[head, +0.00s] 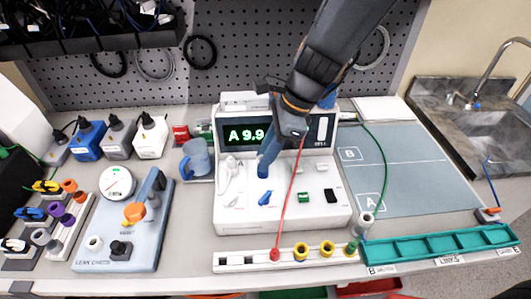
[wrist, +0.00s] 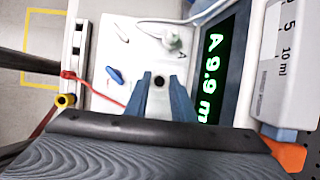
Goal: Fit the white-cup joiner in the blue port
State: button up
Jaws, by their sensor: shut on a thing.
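My gripper (head: 264,168) reaches down over the white pump's top face, its blue-grey fingers close together. In the wrist view the fingers (wrist: 163,84) are shut on a small pale piece, mostly hidden, which I take for the white-cup joiner. A blue lever-like part (head: 265,197) is on the pump face, also in the wrist view (wrist: 115,75). No blue port is clearly visible; the fingers cover part of the face.
The pump's display (head: 246,134) stands behind the fingers. A white rail (head: 235,262) with red, yellow and green fittings lies in front. A green line (head: 385,170) arcs at right by a teal tray (head: 440,246). A leak-check stand (head: 90,258) is at left.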

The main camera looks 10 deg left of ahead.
jog(key=o, duration=1.6)
jog(key=shift+c, duration=0.2)
notch_tip(320, 180, up, 7)
jog(key=p, duration=0.7)
